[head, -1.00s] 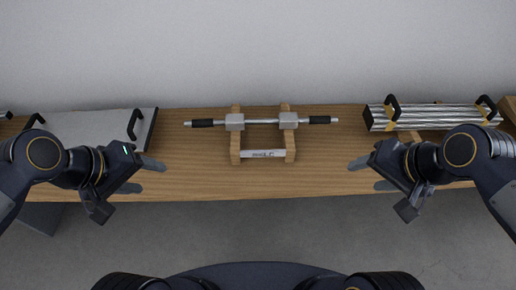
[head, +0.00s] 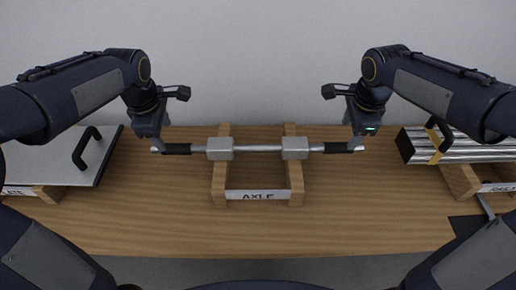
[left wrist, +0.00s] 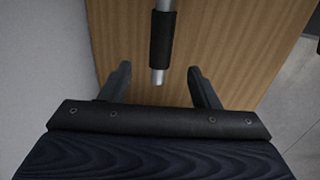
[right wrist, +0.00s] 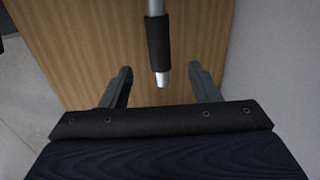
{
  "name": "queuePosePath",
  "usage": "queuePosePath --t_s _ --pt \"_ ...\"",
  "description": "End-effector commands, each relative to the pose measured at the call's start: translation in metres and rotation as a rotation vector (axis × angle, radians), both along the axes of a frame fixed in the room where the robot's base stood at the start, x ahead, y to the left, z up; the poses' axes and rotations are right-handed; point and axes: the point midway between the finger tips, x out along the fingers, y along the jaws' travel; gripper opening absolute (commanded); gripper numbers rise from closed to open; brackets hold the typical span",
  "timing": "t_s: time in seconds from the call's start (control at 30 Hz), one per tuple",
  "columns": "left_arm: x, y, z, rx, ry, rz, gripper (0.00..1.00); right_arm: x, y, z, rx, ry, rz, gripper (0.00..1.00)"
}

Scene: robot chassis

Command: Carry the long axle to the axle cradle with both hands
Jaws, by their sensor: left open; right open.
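The long axle (head: 258,148) is a silver rod with a black sleeve near each end and two grey blocks. It lies level across a wooden cradle (head: 218,183) labelled AXLE, with both ends overhanging. My left gripper (head: 160,147) is open at the axle's left end. In the left wrist view that end (left wrist: 162,40) reaches between the spread fingers, with gaps on both sides. My right gripper (head: 356,147) is open at the right end. In the right wrist view that end (right wrist: 158,40) also reaches between the open fingers. Whether the blocks belong to the axle is unclear.
A grey plate (head: 55,165) with a black handle lies on a stand at the left. A bundle of silver rails (head: 475,150) with a handle rests on a stand at the right. The wooden tabletop (head: 330,220) in front of the cradle is clear. A wall stands behind.

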Motion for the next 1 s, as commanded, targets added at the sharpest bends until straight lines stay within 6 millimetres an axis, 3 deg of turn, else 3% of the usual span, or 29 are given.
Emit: queuePosePath --t_s 0.5,0.93,1.0 --pt "0.012 0.000 -0.066 0.000 0.003 -0.001 0.56 0.012 0.000 -0.066 0.000 0.003 0.002 0.56" --pt "0.015 0.000 -0.076 -0.001 0.001 -0.002 0.56 0.015 0.000 -0.076 0.000 0.000 0.001 0.56" --pt "0.015 0.000 -0.076 -0.001 0.001 -0.002 0.49 0.015 0.000 -0.076 0.000 0.000 0.001 0.49"
